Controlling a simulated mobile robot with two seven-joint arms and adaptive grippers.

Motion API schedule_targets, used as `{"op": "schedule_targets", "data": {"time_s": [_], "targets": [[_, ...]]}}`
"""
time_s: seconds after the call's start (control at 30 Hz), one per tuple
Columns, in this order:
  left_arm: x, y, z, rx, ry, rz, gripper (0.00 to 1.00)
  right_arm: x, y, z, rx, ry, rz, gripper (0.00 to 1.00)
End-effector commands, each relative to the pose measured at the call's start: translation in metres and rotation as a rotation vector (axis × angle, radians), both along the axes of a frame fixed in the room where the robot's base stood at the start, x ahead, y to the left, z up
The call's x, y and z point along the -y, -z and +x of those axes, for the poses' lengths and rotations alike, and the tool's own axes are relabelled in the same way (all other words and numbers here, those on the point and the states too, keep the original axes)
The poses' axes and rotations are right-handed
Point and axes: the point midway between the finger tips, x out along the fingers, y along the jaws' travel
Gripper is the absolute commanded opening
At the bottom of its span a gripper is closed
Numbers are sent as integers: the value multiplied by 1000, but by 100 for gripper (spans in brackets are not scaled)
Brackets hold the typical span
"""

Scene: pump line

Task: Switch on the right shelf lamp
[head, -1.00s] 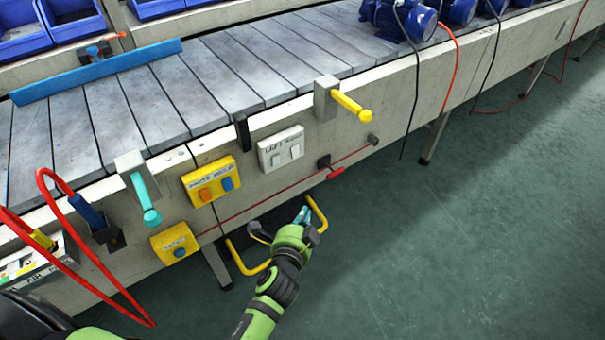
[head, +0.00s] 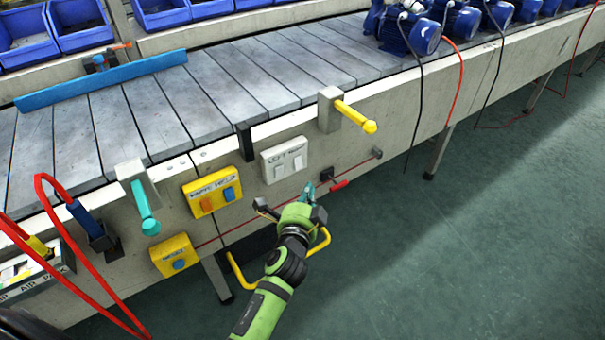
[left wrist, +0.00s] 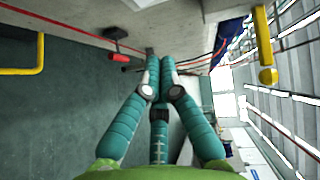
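A white plate with two rocker switches (head: 285,160) is on the conveyor's front face. Its printed label starts with "LEFT"; the rest is too small to read. My left gripper (head: 308,192) is just below and right of this plate, not visibly touching it. In the left wrist view its teal fingers (left wrist: 161,62) come together at the tips, with nothing seen between them. A pale plate edge at the top of that view (left wrist: 146,3) may be the switch plate, mostly cut off. The lamp itself cannot be made out. My right gripper is not in view.
A yellow handle (head: 356,116) sticks out above right of the plate. A yellow box with orange and blue buttons (head: 212,193) is to its left. A red cord with a red tab (head: 340,185) runs below. A yellow bar (head: 238,272) is under the conveyor.

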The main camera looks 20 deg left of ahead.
Motion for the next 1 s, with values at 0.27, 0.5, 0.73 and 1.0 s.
{"op": "schedule_targets", "data": {"time_s": [0.27,0.5,0.73,1.0], "targets": [[-14,9,54,0,-1,2,0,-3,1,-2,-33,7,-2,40],[-33,14,68,0,0,1,0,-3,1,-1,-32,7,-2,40],[-36,14,71,0,1,-1,0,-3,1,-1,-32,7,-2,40],[-37,16,71,3,0,2,0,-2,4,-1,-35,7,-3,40]]}}
